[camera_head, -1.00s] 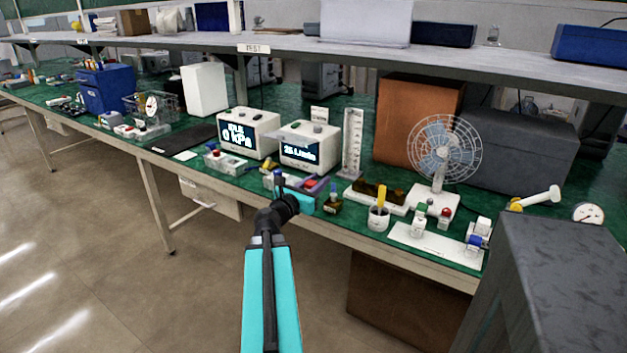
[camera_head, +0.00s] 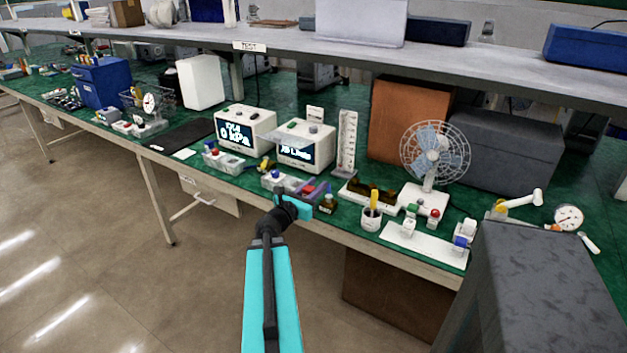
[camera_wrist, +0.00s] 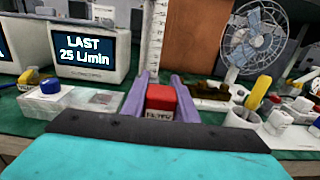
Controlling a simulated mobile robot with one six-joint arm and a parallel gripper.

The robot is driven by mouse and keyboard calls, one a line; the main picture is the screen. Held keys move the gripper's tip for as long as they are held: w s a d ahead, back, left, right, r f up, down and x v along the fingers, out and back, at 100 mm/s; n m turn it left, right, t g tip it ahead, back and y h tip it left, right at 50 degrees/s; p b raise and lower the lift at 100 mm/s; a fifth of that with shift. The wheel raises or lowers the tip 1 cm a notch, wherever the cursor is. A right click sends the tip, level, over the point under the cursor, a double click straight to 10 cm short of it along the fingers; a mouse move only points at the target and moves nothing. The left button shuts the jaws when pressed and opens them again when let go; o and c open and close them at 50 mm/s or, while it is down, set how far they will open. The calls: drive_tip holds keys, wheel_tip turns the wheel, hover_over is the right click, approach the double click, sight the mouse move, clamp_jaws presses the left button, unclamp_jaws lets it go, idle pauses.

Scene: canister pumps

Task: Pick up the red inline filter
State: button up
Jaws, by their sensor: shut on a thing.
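The red inline filter (camera_wrist: 161,97) is a small red block with a pale label on its front, in the middle of the wrist view. My gripper (camera_wrist: 162,84) has a purple finger on each side of it and is shut on it. In the head view the red filter (camera_head: 309,189) is a small red patch between the purple fingers of my gripper (camera_head: 314,188), near the front edge of the green bench. Whether the filter touches the bench is hidden.
A pale block with a blue knob (camera_wrist: 51,86) stands left of my gripper. Pump boxes with displays (camera_head: 305,146) stand behind. A grey shelf (camera_head: 480,62) runs above.

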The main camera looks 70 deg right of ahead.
drive_tip(key=shift+s+a+r+p, duration=0.25)
drive_tip(key=shift+a+p, duration=0.2)
drive_tip(key=shift+p, duration=1.5)
drive_tip(key=shift+a+f+p, duration=0.15)
drive_tip(key=shift+a+p, duration=0.05)
drive_tip(key=shift+p, duration=0.55)
